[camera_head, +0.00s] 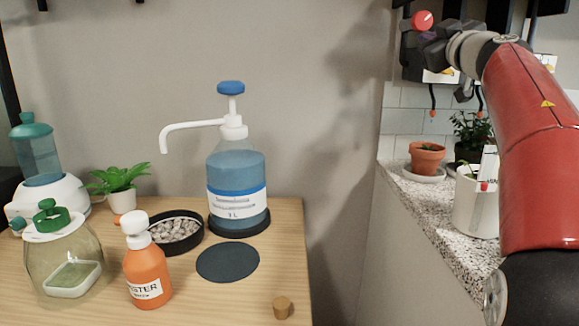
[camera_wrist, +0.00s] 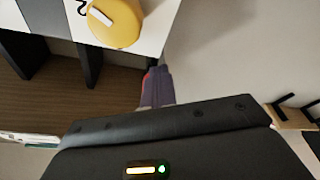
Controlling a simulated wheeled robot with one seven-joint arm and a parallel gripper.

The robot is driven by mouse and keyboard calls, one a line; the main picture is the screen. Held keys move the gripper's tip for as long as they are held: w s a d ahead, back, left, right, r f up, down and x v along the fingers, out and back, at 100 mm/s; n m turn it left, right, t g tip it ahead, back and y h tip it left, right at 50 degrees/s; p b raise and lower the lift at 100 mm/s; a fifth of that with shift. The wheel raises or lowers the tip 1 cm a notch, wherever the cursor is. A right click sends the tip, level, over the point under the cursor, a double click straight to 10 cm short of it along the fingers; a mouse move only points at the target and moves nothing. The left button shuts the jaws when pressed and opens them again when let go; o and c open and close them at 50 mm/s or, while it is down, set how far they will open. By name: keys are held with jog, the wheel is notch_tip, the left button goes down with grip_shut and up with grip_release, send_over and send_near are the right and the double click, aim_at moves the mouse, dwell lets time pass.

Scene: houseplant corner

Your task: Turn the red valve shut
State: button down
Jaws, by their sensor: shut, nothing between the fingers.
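The red valve (camera_head: 422,21) is a round red knob with a pale mark, at the upper right of the head view. My gripper (camera_head: 427,37) is up beside it, just below and overlapping it in the picture. I cannot tell whether they touch. In the wrist view my gripper (camera_wrist: 157,88) shows its two fingers closed together with nothing between them. A small sliver of red shows at the fingers' left edge there; what it belongs to is unclear. A yellow knob (camera_wrist: 115,22) with a white mark sits on a white panel in the wrist view.
Below are a terracotta pot (camera_head: 426,157) and a white container (camera_head: 476,207) on a speckled counter (camera_head: 425,205). The wooden table (camera_head: 220,300) at left holds a blue pump bottle (camera_head: 237,170), an orange bottle (camera_head: 147,272) and a glass jar (camera_head: 55,265). Thin drip lines hang under the valves.

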jog(key=shift+d+r, duration=0.1)
jog(key=shift+r, duration=0.05)
jog(key=shift+d+r, duration=0.4)
jog(key=shift+d, duration=0.45)
jog(key=r+v, duration=0.1)
jog(key=v, duration=0.5)
dwell(0.4)
jog(key=shift+s+f, duration=0.15)
